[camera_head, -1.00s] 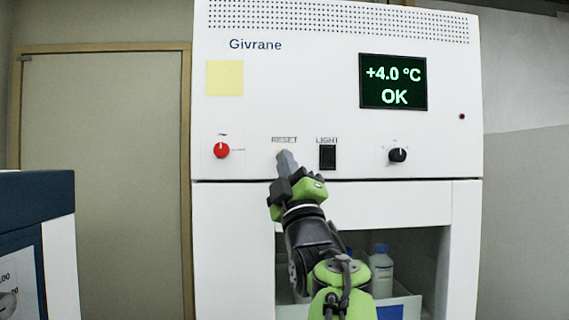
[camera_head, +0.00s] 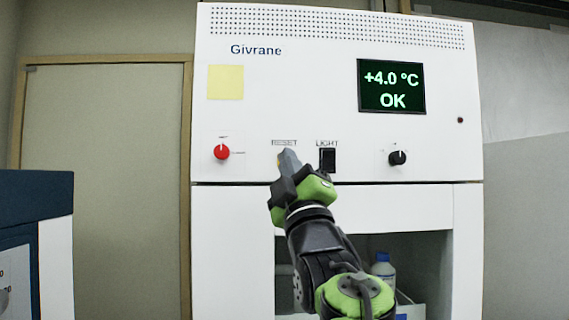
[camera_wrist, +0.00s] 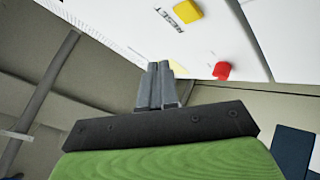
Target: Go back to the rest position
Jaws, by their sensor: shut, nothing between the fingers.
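My gripper (camera_head: 289,158) is shut and empty in front of the white freeze dryer's control panel (camera_head: 320,105). In the head view its fingertips overlap the spot just below the RESET label (camera_head: 284,142), with a sliver of yellow beside them. In the wrist view the closed fingers (camera_wrist: 158,85) point up the picture. The yellow button (camera_wrist: 187,13) shows apart from the fingertips there, and the red knob (camera_wrist: 221,70) is to their right. The display (camera_head: 392,86) reads +4.0 °C and OK.
A black LIGHT switch (camera_head: 328,159) is just right of the fingertips, and a black knob (camera_head: 397,157) farther right. Below, an open bay holds a white bottle with a blue cap (camera_head: 383,268). A blue and white cabinet (camera_head: 40,215) stands at the left.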

